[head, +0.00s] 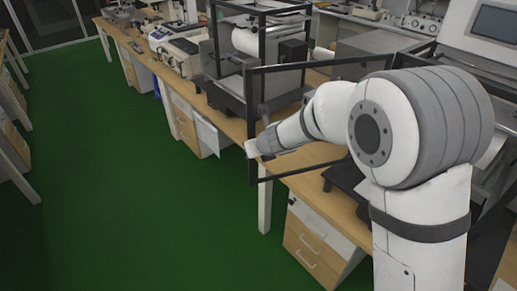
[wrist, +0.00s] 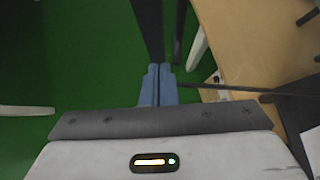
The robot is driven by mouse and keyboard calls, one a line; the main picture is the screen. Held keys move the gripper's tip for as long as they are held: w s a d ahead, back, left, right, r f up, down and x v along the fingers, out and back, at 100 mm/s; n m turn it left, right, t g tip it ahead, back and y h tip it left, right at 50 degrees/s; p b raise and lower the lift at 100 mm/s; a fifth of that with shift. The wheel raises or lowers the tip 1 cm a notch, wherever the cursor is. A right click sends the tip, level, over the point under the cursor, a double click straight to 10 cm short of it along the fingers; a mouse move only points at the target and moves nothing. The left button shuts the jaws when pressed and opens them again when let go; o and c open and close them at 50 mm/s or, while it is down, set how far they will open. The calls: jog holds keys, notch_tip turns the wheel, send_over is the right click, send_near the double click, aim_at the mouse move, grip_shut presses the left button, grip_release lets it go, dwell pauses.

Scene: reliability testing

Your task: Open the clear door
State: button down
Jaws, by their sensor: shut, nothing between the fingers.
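The clear door (head: 251,105) is a see-through panel in a thin black frame. In the head view it stands upright over the bench's front edge, swung out toward the aisle.
The wooden bench (head: 225,118) runs along the right, carrying a black-framed machine (head: 270,50) and other instruments. Drawers (head: 313,240) sit beneath it. The green floor (head: 140,200) of the aisle is clear on the left, with another bench at the far left edge.

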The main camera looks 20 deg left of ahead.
jog(key=s+d+r+n, duration=0.3)
jog(key=s+d+r, duration=0.2)
jog(key=d, duration=0.2)
jog(key=s+d+r+n, duration=0.3)
jog(key=s+d+r, duration=0.1)
jog(key=d, duration=0.3)
jog(key=s+d+f+n+g+h+b, duration=0.1)
jog(key=s+d+n+h, duration=0.1)
jog(key=s+d+n, duration=0.3)
jog(key=s+d+f+n+h+b, duration=0.1)
jog(key=s+d+n, duration=0.4)
jog(key=d, duration=0.9)
jog(key=s+d+f+n+g+h+b, duration=0.1)
jog(key=s+d+n+h+b, duration=0.1)
jog(key=s+d+n, duration=0.3)
jog(key=d+n+h, duration=0.1)
jog(key=d+n, duration=0.3)
jog(key=n, duration=0.1)
jog(key=shift+s+d+g+h, duration=0.2)
jog(key=shift+s+g+h, duration=0.1)
jog(key=shift+s+h, duration=0.1)
